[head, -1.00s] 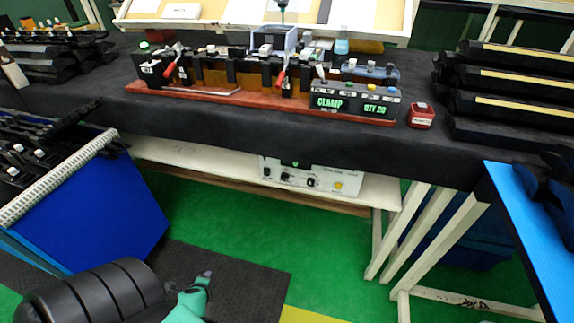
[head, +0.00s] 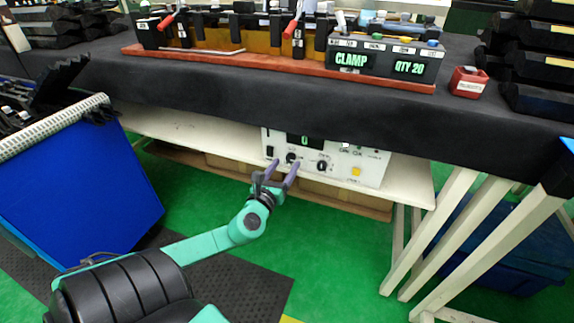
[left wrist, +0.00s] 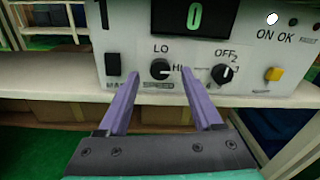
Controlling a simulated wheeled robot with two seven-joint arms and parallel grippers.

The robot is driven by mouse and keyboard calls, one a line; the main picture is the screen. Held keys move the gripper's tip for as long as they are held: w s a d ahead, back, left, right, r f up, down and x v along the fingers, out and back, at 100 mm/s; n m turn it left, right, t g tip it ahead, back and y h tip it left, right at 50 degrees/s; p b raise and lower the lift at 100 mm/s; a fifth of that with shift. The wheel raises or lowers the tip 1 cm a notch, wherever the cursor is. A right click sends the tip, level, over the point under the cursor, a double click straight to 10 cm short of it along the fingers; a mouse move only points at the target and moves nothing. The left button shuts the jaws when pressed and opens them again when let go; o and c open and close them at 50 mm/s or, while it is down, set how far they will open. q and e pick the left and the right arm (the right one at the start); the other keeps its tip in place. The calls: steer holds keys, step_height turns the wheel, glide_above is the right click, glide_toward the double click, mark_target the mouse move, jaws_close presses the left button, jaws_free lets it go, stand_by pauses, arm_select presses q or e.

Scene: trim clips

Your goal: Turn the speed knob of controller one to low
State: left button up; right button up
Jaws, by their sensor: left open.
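The white controller (head: 372,168) stands on the shelf under the black-covered table; its display reads 0 in the left wrist view. The speed knob (left wrist: 160,68), black and round with LO above it and HI at its right, has its white mark pointing right toward HI. It also shows in the head view (head: 291,158). A second knob (left wrist: 222,73), marked OFF and 2, sits to its right. My left gripper (head: 282,165) is open and empty in front of the panel. In the left wrist view its purple fingertips (left wrist: 160,76) lie either side of the speed knob, apparently short of it.
A black switch (left wrist: 113,64) is left of the speed knob and a yellow button (left wrist: 274,74) is at the right of the panel. The black table (head: 220,88) overhangs the white shelf (head: 190,130). A blue bin (head: 90,190) stands at the left.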

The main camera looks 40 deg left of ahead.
mark_target(291, 158)
arm_select(q)
steer(key=shift+x, duration=1.1)
arm_select(e)
steer(key=shift+r, duration=0.35)
arm_select(q)
steer(key=shift+f, duration=0.1)
jaws_close()
